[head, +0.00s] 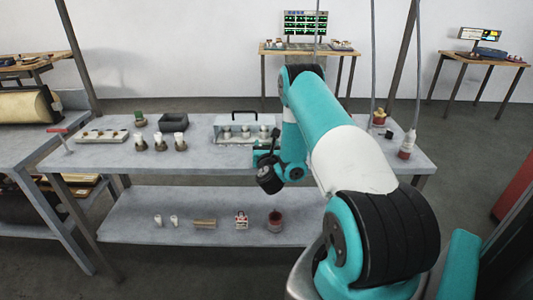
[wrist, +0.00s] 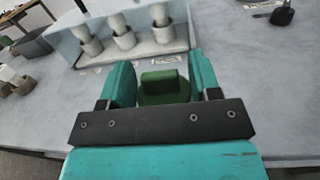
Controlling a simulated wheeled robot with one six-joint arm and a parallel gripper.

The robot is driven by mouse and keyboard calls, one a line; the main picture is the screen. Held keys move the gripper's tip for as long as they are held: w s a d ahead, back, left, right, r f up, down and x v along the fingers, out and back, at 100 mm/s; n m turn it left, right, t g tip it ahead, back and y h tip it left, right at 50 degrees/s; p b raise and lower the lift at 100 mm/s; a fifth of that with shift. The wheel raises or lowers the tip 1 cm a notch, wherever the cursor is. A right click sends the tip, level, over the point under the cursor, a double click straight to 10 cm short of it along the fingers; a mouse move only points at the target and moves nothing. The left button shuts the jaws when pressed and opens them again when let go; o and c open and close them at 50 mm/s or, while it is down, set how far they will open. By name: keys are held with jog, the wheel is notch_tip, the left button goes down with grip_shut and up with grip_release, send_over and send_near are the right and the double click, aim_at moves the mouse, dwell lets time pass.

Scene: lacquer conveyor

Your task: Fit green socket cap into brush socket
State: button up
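A dark green cap (wrist: 163,88) with a raised block on top, matching the green socket cap, sits between the fingers of my gripper (wrist: 163,84) in the wrist view. Both fingers appear to touch its sides. In the head view my gripper (head: 266,154) is low over the table, at the right front of a grey open-fronted box (head: 222,134); the cap cannot be made out there. The box holds several white-topped grey holders, also in the wrist view (wrist: 124,40). I cannot tell which place is the brush socket.
Left on the table (head: 100,155) are several white-topped pieces (head: 160,142), a dark tray (head: 173,122), a pale rack (head: 102,136) and another green-topped item (head: 139,117). The table front is mostly clear.

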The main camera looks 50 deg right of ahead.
jog(key=shift+c, duration=0.5)
jog(key=shift+r, duration=0.15)
jog(key=shift+r, duration=0.3)
notch_tip(320, 180, up, 18)
jog(key=p, duration=0.9)
jog(key=shift+r, duration=0.1)
